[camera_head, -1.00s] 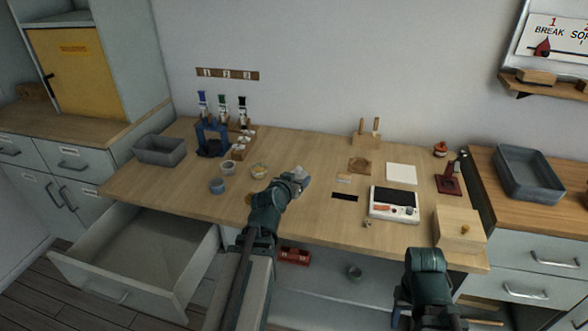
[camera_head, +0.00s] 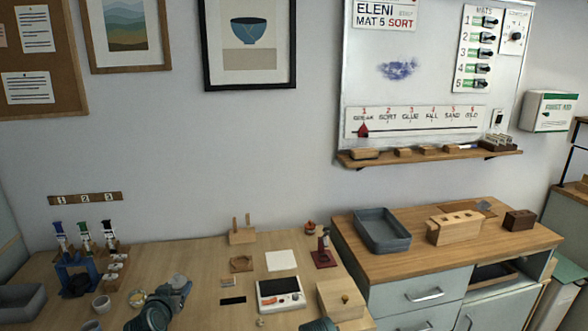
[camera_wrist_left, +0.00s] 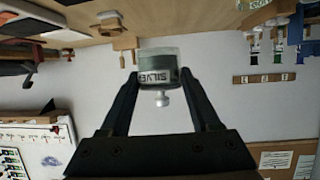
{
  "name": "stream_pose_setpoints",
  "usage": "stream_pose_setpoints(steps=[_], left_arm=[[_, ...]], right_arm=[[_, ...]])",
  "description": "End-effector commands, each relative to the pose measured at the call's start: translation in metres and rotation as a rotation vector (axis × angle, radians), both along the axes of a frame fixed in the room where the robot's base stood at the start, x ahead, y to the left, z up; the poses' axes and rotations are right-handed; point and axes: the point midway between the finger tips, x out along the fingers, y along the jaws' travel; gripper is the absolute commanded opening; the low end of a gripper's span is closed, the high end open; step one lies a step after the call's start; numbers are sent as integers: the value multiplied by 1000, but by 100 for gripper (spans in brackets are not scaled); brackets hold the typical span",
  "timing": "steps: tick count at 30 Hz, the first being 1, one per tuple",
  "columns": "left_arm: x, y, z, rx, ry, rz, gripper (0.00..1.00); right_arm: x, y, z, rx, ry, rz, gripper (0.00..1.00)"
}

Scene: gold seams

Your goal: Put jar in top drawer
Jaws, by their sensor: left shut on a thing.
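The jar (camera_wrist_left: 158,68) is a small clear one with a "SILVER" label and a pale knob. My left gripper (camera_wrist_left: 157,78) is shut on it, a finger on each side. In the head view my left gripper (camera_head: 178,284) is over the table's front part, with the jar hardly distinct there. A pale drawer front with a metal handle (camera_head: 424,296) is the upper one in the right-hand cabinet, and it looks shut. Of my right arm only a dark green part shows at the bottom edge; its fingers are out of view.
The wooden table (camera_head: 210,262) holds a scale (camera_head: 280,292), a white tile (camera_head: 281,260), a red stand (camera_head: 324,252) and a wooden box with a knob (camera_head: 340,299). A grey tray (camera_head: 381,231) and a wooden block with slots (camera_head: 455,226) stand on the right-hand cabinet.

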Motion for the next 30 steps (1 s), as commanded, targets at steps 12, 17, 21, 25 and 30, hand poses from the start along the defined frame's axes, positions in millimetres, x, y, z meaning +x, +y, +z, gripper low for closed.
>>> stream_pose_setpoints(steps=[12, 17, 21, 25, 30], left_arm=[[0, 0, 61, 0, -1, 0, 0], [0, 0, 59, 1, -1, 1, 0], [0, 0, 59, 1, -1, 1, 0], [0, 1, 53, 0, -1, 2, 0], [-1, 4, 19, 1, 0, 17, 0]], right_arm=[[0, 0, 60, 0, 0, -1, 56], [0, 0, 59, 0, 0, -1, 56], [0, 0, 59, 0, 0, -1, 56], [0, 0, 53, 0, 0, 0, 56], [0, 0, 19, 0, 0, 0, 56]])
